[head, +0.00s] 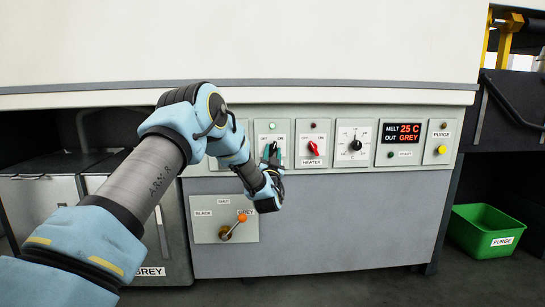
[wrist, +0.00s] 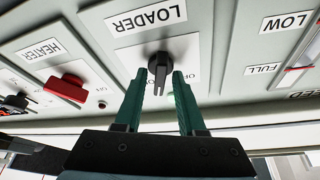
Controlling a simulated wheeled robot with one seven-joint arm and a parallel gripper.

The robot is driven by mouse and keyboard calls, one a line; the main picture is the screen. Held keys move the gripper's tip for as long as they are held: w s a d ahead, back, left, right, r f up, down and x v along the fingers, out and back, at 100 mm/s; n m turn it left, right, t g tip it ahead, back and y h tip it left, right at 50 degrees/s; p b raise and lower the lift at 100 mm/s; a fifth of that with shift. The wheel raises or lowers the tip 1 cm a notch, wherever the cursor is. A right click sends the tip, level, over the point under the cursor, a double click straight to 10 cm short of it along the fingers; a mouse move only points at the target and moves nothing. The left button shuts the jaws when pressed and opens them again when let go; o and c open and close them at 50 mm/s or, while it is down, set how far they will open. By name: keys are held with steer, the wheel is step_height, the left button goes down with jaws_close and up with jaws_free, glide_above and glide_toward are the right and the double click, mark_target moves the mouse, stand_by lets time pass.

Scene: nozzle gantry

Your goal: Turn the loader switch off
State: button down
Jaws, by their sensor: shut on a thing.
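The loader switch (wrist: 157,64) is a black knob on a white plate under the upside-down LOADER label in the wrist view. My gripper (wrist: 162,80) has its two teal fingers on either side of the knob, shut on it. In the head view my gripper (head: 272,156) is at the loader panel between the OFF and ON marks and hides most of the knob. The green lamp (head: 272,126) above the switch is lit. The exact angle of the knob is hard to tell.
The red heater switch (head: 314,148) is close by on the right in the head view. Further right are a dial (head: 355,145), a display (head: 402,133) and a yellow purge button (head: 441,149). An orange-tipped lever (head: 242,218) sits below my gripper. A green bin (head: 488,228) stands at right.

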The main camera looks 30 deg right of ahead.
steer(key=n+t+y+b, duration=0.1)
steer(key=n+b, duration=0.1)
steer(key=n, duration=0.2)
steer(key=n+t+y+b, duration=0.1)
steer(key=n+y, duration=0.1)
steer(key=n, duration=0.2)
steer(key=shift+d+f+y+b, duration=0.1)
steer(key=shift+f+y+b, duration=0.05)
steer(key=shift+y+b, duration=0.2)
steer(key=shift+n+t+y+b, duration=0.4)
steer(key=shift+n+y+b, duration=0.85)
steer(key=shift+n, duration=2.05)
steer(key=shift+r+y+p, duration=0.2)
steer(key=shift+y+p, duration=0.2)
steer(key=c, duration=0.9)
jaws_free()
steer(key=shift+o, duration=0.2)
steer(key=shift+s, duration=0.15)
steer(key=p+v, duration=0.1)
steer(key=v, duration=0.9)
steer(key=shift+s+p, duration=0.3)
steer(key=shift+p, duration=0.1)
steer(key=shift+f, duration=0.1)
